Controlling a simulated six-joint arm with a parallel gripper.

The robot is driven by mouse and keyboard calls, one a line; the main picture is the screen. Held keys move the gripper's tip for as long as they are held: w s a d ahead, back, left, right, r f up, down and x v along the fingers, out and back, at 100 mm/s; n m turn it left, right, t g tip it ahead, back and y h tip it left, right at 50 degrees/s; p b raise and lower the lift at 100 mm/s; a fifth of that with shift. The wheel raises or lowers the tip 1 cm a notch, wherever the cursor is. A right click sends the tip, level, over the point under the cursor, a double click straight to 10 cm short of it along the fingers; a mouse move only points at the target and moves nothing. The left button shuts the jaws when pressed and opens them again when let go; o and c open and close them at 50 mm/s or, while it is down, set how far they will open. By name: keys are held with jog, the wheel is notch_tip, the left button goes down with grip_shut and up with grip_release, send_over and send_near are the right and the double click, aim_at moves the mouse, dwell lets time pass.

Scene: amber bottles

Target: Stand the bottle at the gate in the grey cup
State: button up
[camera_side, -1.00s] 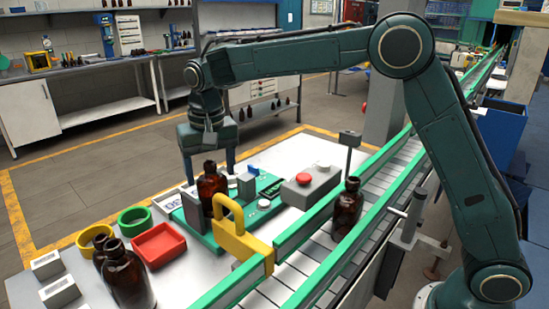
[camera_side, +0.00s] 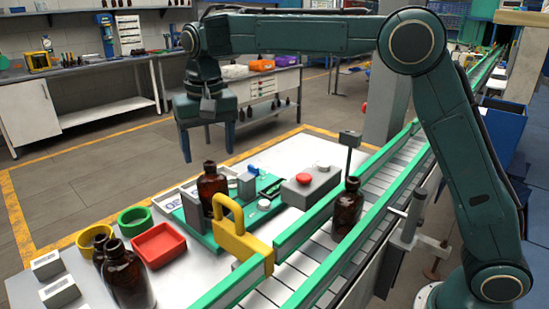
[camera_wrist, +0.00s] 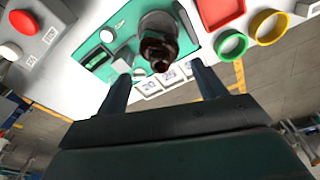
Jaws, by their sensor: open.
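One amber bottle (camera_side: 212,190) stands upright on the green board (camera_side: 192,235), beside a grey block. It also shows from above in the wrist view (camera_wrist: 158,45), with a grey rounded shape around its lower part; I cannot tell clearly whether this is the grey cup. Another amber bottle (camera_side: 347,207) stands upright on the conveyor by a sensor post. A yellow arched bracket (camera_side: 238,232) stands at the conveyor's edge. My gripper (camera_side: 207,150) is open and empty, above and behind the board bottle. Its two fingers (camera_wrist: 163,88) are apart in the wrist view.
A red tray (camera_side: 159,245), a green ring (camera_side: 134,220) and a yellow ring (camera_side: 95,237) lie left of the board. Amber bottles (camera_side: 127,275) stand at the front left. A grey box with a red button (camera_side: 304,180) stands between board and conveyor.

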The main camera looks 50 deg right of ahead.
jog(key=s+d+r+n+t, duration=0.1)
jog(key=s+d+r, duration=0.2)
jog(key=s+d, duration=0.35)
jog(key=s+d+r+n+t, duration=0.1)
jog(key=s+d+r, duration=0.25)
jog(key=s, duration=0.55)
jog(key=shift+n+t, duration=0.5)
jog(key=shift+t, duration=0.1)
jog(key=s+d+f, duration=0.1)
jog(key=s, duration=0.2)
jog(key=s+d+f, duration=0.1)
jog(key=s, duration=0.2)
jog(key=s+d+f, duration=0.1)
jog(key=s, duration=0.3)
jog(key=shift+s+d+f, duration=0.1)
jog(key=shift+f, duration=0.1)
jog(key=s+f+n+t, duration=0.1)
jog(key=s+f, duration=0.3)
jog(key=s, duration=0.3)
jog(key=shift+s+d+f, duration=0.15)
jog(key=shift+d+f, duration=0.15)
jog(key=shift+f, duration=0.1)
